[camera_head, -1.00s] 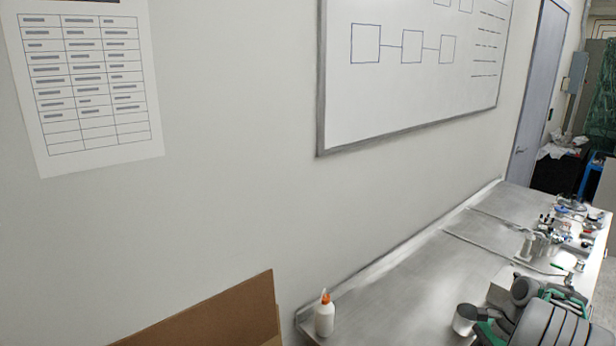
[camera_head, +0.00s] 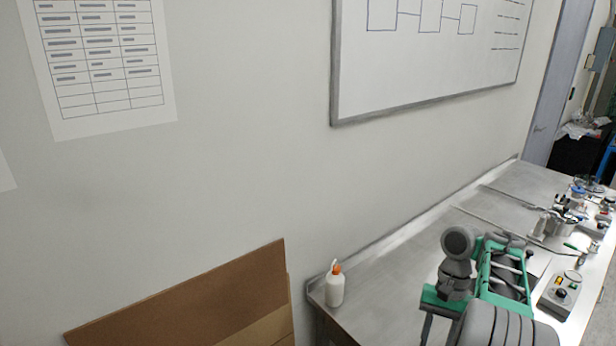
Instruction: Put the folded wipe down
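No folded wipe can be made out in the head view. My arm (camera_head: 500,325), grey with green parts, rises at the lower right in front of the steel bench (camera_head: 385,275). I cannot make out any fingertips among the arm parts, so I cannot tell whether my gripper is open or holds anything. The arm hides part of the bench top behind it.
A white squeeze bottle with an orange collar (camera_head: 335,288) stands at the bench's near left corner. Brown cardboard (camera_head: 185,305) leans by the wall. Small equipment (camera_head: 562,295) crowds the bench's right side. The bench between bottle and arm looks bare.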

